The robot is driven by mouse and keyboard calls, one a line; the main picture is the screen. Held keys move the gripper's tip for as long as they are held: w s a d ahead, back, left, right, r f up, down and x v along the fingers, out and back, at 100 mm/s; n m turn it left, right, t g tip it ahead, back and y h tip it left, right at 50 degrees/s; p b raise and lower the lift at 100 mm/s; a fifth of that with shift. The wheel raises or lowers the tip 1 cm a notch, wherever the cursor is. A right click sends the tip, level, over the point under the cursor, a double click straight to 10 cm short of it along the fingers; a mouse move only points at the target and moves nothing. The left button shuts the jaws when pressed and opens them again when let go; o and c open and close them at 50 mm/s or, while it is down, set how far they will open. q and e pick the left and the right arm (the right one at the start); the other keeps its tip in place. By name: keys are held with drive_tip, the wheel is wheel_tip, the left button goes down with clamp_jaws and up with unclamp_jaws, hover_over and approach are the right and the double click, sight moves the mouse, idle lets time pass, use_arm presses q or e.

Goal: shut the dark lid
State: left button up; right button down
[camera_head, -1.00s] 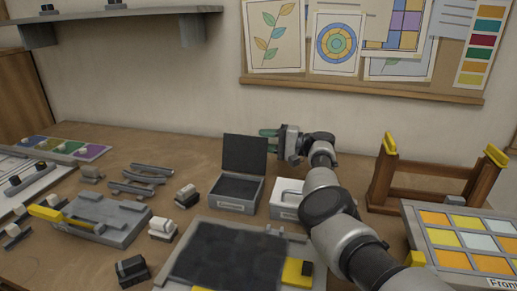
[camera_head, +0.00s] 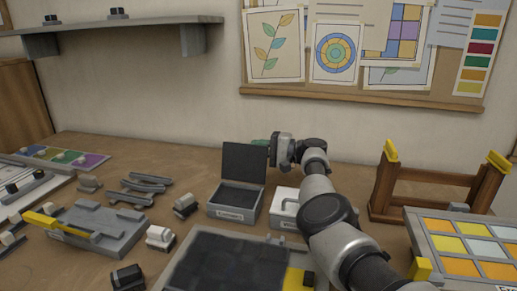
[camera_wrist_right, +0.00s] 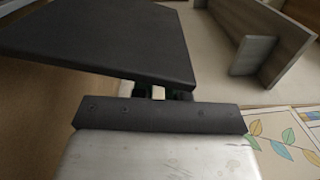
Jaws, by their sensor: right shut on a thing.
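The dark lid (camera_head: 243,163) stands open, nearly upright, at the back of a small grey box (camera_head: 234,215) with a label on its front. My right gripper (camera_head: 261,143) reaches in from the right to the lid's upper right edge and is shut on the lid; its green fingertips are mostly hidden behind it. In the right wrist view the dark lid (camera_wrist_right: 100,38) is a large slanted panel in front of the gripper (camera_wrist_right: 158,93), covering most of the fingers. My left gripper is not in view.
A white-lidded box (camera_head: 284,208) stands just right of the grey box, under my right arm. A dark panel in a grey frame (camera_head: 228,268) lies in front. A wooden stand (camera_head: 383,185) is at right; several small blocks and a grey fixture (camera_head: 112,226) are at left.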

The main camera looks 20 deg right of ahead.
sight(256, 147)
drive_tip(key=shift+s+a+r+p, duration=0.5)
drive_tip(key=shift+s+r+p, duration=0.1)
drive_tip(key=shift+p, duration=1.6)
drive_tip(key=n, duration=0.1)
drive_tip(key=s+a+n, duration=0.1)
drive_tip(key=shift+s+n, duration=0.3)
drive_tip(key=shift+s+a+r+n, duration=0.2)
drive_tip(key=shift+s+a+n, duration=0.2)
drive_tip(key=shift+n, duration=0.2)
drive_tip(key=shift+s+r+n, duration=0.15)
drive_tip(key=shift+s+n, duration=0.05)
drive_tip(key=shift+n, duration=0.1)
drive_tip(key=c, duration=1.2)
unclamp_jaws()
drive_tip(key=shift+w+d, duration=0.1)
drive_tip(key=shift+w, duration=0.05)
